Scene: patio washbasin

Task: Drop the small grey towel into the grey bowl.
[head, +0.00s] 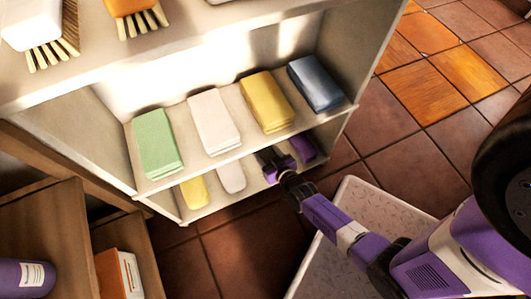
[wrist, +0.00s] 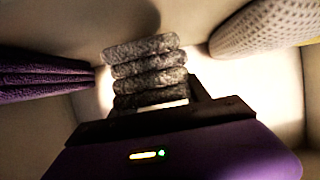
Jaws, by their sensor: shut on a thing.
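The small grey towel (wrist: 145,70) shows in the wrist view as a folded, fuzzy stack of several layers. My gripper (wrist: 148,92) is shut on it, with dark fingers at its sides. In the head view my gripper (head: 273,163) reaches into the lower compartment of the shelf unit, below the upper shelf board. There the grey towel cannot be made out behind the gripper and the board. The grey bowl is not seen in either view.
A purple towel (head: 302,146) lies right of my gripper, a white towel (head: 230,177) and yellow towel (head: 193,190) left. Folded green (head: 157,143), white (head: 213,122), yellow (head: 266,102) and blue towels (head: 315,83) lie above. Tiled floor (head: 400,160) is clear at right.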

